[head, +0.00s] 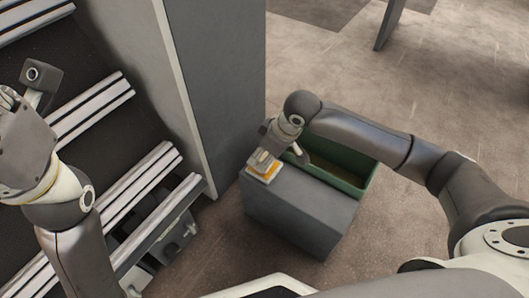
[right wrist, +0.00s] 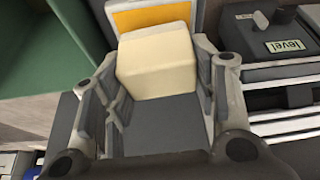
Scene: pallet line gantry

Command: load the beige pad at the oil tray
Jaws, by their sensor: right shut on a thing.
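In the right wrist view the beige pad (right wrist: 157,62) is a pale cream block between the two fingers of my right gripper (right wrist: 160,85). The gripper is shut on it. Just beyond the pad is a plate with an orange patch (right wrist: 150,17), partly hidden by the pad. In the head view my right gripper (head: 263,161) is at the orange-marked plate (head: 266,174) on a grey block; whether the pad touches the plate I cannot tell. The green tray (head: 350,186) stands beside the block. My left arm shows at the left edge, its fingers out of frame.
The grey block (head: 298,212) stands on the floor, close to a tall grey post (head: 222,80). Dark conveyor with pale rails (head: 150,185) lies left. A device labelled level (right wrist: 288,46) shows in the right wrist view. Floor at the right is open.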

